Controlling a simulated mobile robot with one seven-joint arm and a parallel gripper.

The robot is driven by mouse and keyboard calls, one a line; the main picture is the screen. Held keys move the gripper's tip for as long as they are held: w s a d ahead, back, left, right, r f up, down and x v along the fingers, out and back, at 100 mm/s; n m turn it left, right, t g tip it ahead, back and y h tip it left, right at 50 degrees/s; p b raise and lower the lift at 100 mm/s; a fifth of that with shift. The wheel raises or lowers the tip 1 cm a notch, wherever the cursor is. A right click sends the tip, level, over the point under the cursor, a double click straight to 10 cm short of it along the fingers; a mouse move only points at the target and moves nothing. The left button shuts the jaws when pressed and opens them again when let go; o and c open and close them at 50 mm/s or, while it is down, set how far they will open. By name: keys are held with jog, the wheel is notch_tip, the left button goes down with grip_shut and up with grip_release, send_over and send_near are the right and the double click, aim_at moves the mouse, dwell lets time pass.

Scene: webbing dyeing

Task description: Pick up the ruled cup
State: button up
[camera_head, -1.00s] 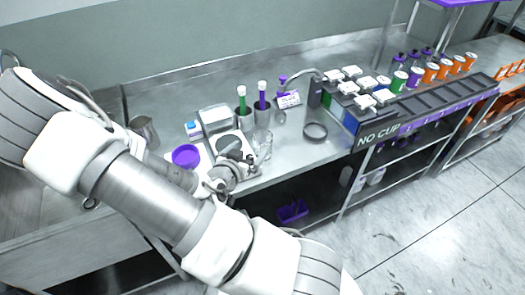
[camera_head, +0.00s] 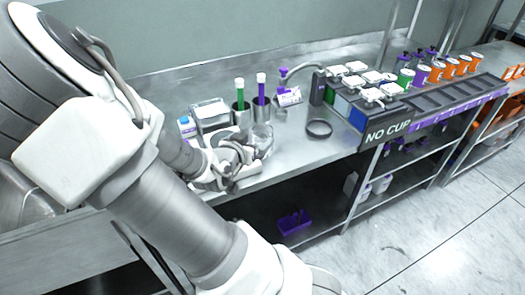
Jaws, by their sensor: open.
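A clear, see-through cup (camera_head: 262,133) stands on the steel bench, in front of the holders with the green and purple sticks. It looks like the ruled cup, but its markings are too small to make out. My gripper (camera_head: 252,158) is open, low over the front of the bench, close beside the cup on its near left side. My wrist and fingers overlap the cup's lower part, so I cannot tell whether they touch it or stand around it.
A white box (camera_head: 211,115) is to the left. The bench between is clear.

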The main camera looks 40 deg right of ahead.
aim_at(266, 130)
jog(key=b+x, duration=0.1)
jog(key=x, duration=0.4)
jog(key=b+x, duration=0.1)
jog(key=x, duration=0.1)
jog(key=b+x, duration=0.1)
jog(key=x, duration=0.1)
jog(key=shift+s+d+f, duration=0.2)
jog(key=shift+d+f, duration=0.05)
jog(key=shift+d, duration=0.05)
jog(key=shift+w+d+f, duration=0.1)
jog(key=shift+w+d, duration=0.15)
jog(key=shift+d, duration=0.15)
jog(key=c, duration=1.4)
